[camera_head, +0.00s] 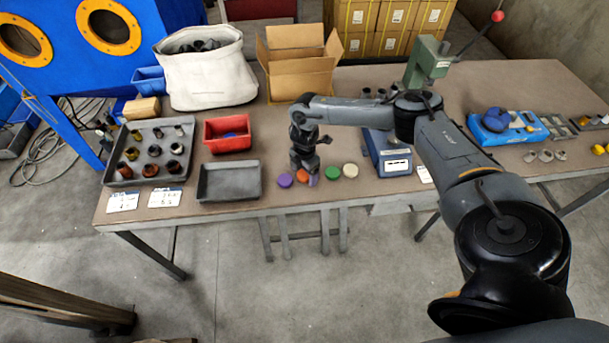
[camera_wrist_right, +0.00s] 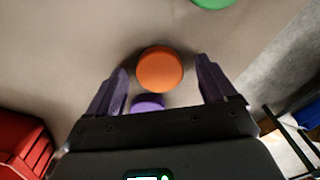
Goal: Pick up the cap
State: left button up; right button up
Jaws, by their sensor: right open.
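An orange cap (camera_head: 302,174) lies on the table, partly hidden by my right gripper (camera_head: 305,180) in the head view. In the right wrist view the orange cap (camera_wrist_right: 160,69) shows whole, centred between and just beyond the fingertips of the open right gripper (camera_wrist_right: 164,75). The gripper is above the table and holds nothing. A purple cap (camera_head: 285,180) lies to the left of the orange one, and its edge (camera_wrist_right: 148,103) shows between the fingers. A green cap (camera_head: 332,172) and a white cap (camera_head: 350,170) lie to the right. My left gripper is not in view.
A grey empty tray (camera_head: 230,194) and a red bin (camera_head: 227,133) stand left of the caps. A tray of several cylindrical parts (camera_head: 116,179) is farther left. The table's front edge is close to the caps.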

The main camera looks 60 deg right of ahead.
jog(key=c, duration=1.1)
jog(key=shift+r, duration=0.15)
